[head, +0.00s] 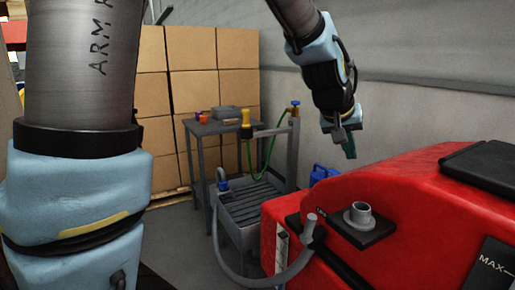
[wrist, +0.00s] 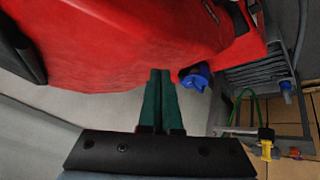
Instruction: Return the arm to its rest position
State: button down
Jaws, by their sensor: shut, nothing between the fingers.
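My gripper (head: 348,150) hangs from my arm at the upper right of the head view, above and behind the red scrubber machine (head: 400,190). In the wrist view my gripper (wrist: 160,75) shows two dark green fingers pressed together, with nothing between them. The red machine (wrist: 130,40) fills the upper part of that view, and the fingertips look close to its edge; I cannot tell the exact gap. The arm is bent, with its near part large at the left of the head view.
A grey bench (head: 205,130) holds small items and a yellow-handled tool (head: 246,122). A grated sink (head: 252,203) stands below, with a hose (head: 226,262) reaching the machine. A blue container (head: 322,173) is behind the machine. Stacked boxes (head: 190,50) and a wall (head: 405,50) close the back.

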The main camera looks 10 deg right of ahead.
jog(key=w+a+f+n+y, duration=0.1)
jog(key=w+a+f, duration=0.15)
jog(key=a, duration=0.55)
jog(key=w+a+f+n+y, duration=0.1)
jog(key=a+f+y, duration=0.15)
jog(key=a, duration=0.55)
jog(key=w+a+f+n, duration=0.1)
jog(key=w+a+f, duration=0.15)
jog(key=a, duration=0.55)
jog(key=s+a+f+n+g+y, duration=0.1)
jog(key=s+a+f, duration=0.1)
jog(key=a, duration=0.5)
jog(key=s+a+f+n+g+y, duration=0.1)
jog(key=s+a+f, duration=0.2)
jog(key=s+a, duration=0.2)
jog(key=shift+s+a+f, duration=0.2)
jog(key=shift+a+f, duration=0.05)
jog(key=shift+a, duration=0.75)
jog(key=c, duration=1.6)
grip_release()
